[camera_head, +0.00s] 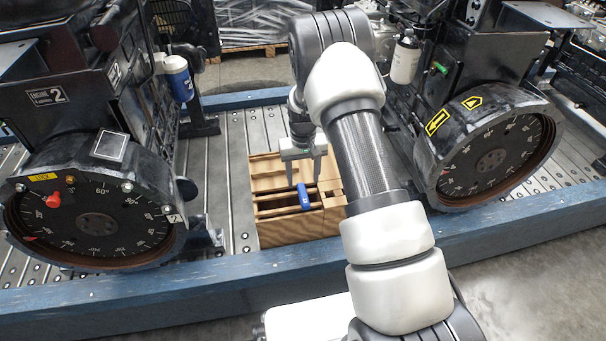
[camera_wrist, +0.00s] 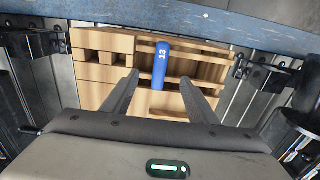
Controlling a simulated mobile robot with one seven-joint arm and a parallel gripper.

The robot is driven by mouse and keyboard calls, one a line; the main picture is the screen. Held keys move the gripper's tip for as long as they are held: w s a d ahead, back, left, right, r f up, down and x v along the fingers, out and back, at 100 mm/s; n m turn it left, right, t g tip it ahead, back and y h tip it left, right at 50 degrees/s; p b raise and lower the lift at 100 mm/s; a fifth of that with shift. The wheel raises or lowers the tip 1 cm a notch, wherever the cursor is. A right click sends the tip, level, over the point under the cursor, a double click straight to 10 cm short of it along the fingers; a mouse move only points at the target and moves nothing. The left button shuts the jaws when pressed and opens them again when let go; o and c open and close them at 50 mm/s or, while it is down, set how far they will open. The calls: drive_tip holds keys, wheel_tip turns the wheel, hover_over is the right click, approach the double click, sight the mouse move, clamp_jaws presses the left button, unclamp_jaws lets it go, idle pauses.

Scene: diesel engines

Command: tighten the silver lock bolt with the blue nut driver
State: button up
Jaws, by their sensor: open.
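The blue nut driver (camera_head: 304,197) is in a wooden tool block (camera_head: 290,231) between the two engines; only its blue handle shows. In the wrist view the blue handle (camera_wrist: 161,65), marked 13, stands out of the wooden block (camera_wrist: 92,72). My gripper (camera_head: 303,168) is open and points down over the block, behind the handle in the head view. In the wrist view my gripper's fingers (camera_wrist: 158,84) are spread to the left and right of the handle, apart from it.
An engine with a dial flywheel (camera_head: 97,222) stands at the left, another with a dial flywheel (camera_head: 490,160) at the right. A blue beam (camera_head: 150,300) runs along the front. Ribbed metal floor (camera_head: 236,150) lies bare around the block.

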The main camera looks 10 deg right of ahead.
sight(303, 193)
drive_tip(key=shift+f+b, duration=2.25)
drive_tip(key=shift+f, duration=1.45)
clamp_jaws()
wheel_tip(303, 193, up, 16)
drive_tip(key=p, duration=0.9)
